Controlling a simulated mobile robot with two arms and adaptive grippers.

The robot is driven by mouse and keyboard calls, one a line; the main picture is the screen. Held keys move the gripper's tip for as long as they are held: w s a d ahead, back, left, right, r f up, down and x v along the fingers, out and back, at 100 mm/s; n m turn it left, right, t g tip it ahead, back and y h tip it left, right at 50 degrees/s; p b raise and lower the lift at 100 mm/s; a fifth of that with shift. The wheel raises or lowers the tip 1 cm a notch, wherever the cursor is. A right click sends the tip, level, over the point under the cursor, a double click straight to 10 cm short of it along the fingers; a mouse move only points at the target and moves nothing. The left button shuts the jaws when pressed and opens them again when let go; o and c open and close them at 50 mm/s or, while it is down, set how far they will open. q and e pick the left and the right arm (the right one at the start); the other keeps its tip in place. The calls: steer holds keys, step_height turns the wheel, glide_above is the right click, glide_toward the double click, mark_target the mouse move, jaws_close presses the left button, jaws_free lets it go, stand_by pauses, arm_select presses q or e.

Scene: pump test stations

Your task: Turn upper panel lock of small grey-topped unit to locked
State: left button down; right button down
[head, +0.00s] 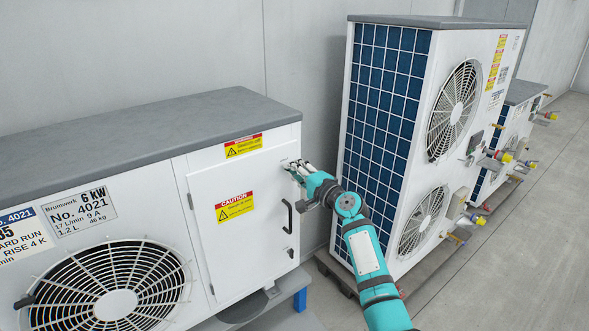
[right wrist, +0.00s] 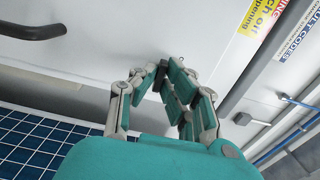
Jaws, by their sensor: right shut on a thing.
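The small grey-topped unit (head: 90,130) stands at the left in the head view. Its white side panel (head: 240,240) carries a dark bar handle (head: 287,216), which also shows in the right wrist view (right wrist: 30,30). A small lower lock (head: 290,253) sits below the handle. My right gripper (head: 297,168) is at the panel's upper right edge, above the handle. In the right wrist view its fingers (right wrist: 164,78) close on a small dark piece at the panel, the upper panel lock. The fingers hide most of the lock, so its setting cannot be read. My left gripper is out of view.
Another unit (head: 525,92) with yellow-ended fittings is farther back. Grey floor (head: 500,260) is clear at the right.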

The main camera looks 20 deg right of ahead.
stand_by(0.4)
steer(key=c, duration=1.4)
jaws_free()
steer(key=shift+c, duration=0.2)
steer(key=v, duration=1.2)
